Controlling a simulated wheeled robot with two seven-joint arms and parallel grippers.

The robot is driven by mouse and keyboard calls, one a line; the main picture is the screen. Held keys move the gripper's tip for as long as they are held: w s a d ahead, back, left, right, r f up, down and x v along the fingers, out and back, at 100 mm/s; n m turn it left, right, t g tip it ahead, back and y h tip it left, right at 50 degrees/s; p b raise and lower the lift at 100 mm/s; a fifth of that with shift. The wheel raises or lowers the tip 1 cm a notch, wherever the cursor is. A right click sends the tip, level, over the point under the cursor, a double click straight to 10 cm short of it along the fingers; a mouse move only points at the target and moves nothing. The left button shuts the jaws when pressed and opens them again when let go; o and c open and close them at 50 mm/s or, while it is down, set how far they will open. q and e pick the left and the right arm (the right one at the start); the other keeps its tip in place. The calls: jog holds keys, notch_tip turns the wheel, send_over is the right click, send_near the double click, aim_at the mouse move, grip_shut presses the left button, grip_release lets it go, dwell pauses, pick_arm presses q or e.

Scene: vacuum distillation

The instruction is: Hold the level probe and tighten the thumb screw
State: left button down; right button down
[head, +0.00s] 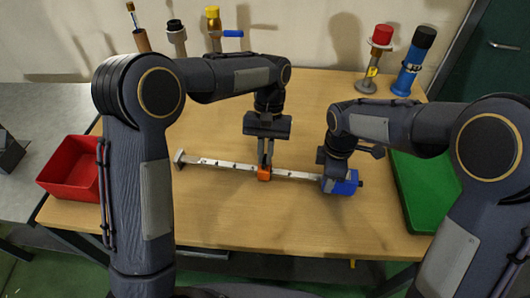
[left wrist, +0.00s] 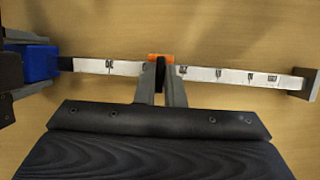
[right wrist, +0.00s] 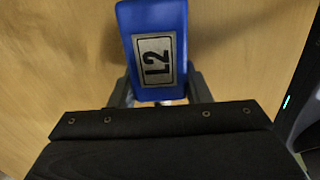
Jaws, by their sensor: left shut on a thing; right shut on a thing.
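The level probe lies across the table as a long white marked bar (head: 222,164) with a blue head (head: 345,187) at its right end and a grey end plate (head: 179,159) at its left. The head bears an "L2" label (right wrist: 156,60) in the right wrist view. My left gripper (head: 265,168) is shut on the orange collar (left wrist: 160,57) around the middle of the bar. My right gripper (right wrist: 160,96) is shut on the blue head, one finger on each side. A small dark knob (head: 361,183) sticks out of the head's right end. I cannot tell whether it is the thumb screw.
A red bin (head: 72,172) stands at the left and a green tray (head: 418,190) at the right. Red-topped (head: 379,55) and blue (head: 411,65) cylinders stand at the back right, with several tools at the back left. The table's front is clear.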

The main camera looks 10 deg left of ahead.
dwell(0.5)
pick_arm(q)
jog(key=c, duration=1.5)
grip_release()
jog(key=v, duration=1.2)
